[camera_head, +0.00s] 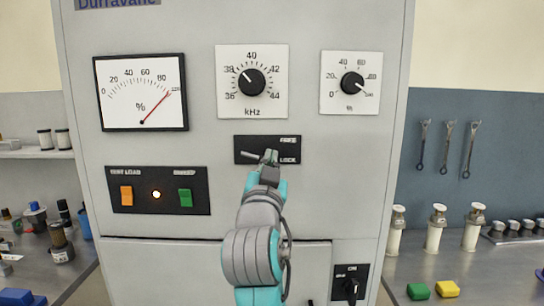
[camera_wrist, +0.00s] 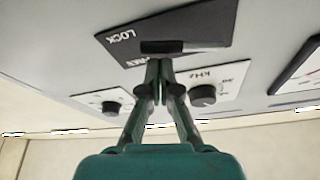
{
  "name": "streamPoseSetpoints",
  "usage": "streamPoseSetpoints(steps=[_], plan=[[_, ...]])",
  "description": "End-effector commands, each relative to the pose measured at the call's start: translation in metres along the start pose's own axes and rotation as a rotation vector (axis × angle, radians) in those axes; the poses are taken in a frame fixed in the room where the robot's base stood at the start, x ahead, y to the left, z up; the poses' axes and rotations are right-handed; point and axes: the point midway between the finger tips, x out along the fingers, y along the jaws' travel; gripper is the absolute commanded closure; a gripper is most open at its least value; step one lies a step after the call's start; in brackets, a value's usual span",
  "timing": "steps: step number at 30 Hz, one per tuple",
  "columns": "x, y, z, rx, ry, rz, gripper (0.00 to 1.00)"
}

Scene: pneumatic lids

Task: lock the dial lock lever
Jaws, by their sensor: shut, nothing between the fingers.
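The dial lock plate (camera_head: 241,143) is a black panel below the kHz dial, with FREE printed at its upper right and LOCK at its lower right. A small grey lever (camera_head: 250,154) shows on it, pointing left and nearly level, partly hidden by my gripper. My gripper (camera_head: 268,157) is at the plate's lower middle, right beside the lever. In the wrist view my gripper (camera_wrist: 158,62) is shut and empty, its fingertips close to the plate (camera_wrist: 200,22). A dark bar (camera_wrist: 170,46) lies just beyond the tips; whether they touch it I cannot tell.
The kHz dial (camera_head: 251,82) is above the plate, the % dial (camera_head: 352,84) to its upper right. The meter (camera_head: 142,92) and a switch panel (camera_head: 159,190) are to the left. A rotary switch (camera_head: 350,288) sits low right. The cabinet face around the plate is flat.

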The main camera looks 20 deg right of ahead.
Motion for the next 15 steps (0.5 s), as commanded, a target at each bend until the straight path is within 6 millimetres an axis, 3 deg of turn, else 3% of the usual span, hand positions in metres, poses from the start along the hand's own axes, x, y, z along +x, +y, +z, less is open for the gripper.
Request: streamPoseSetpoints(steps=[10,15], plan=[[0.000,0.000,0.002,0.000,0.001,0.000,1.00],[0.000,0.000,0.016,-0.002,-0.001,0.000,1.00]])
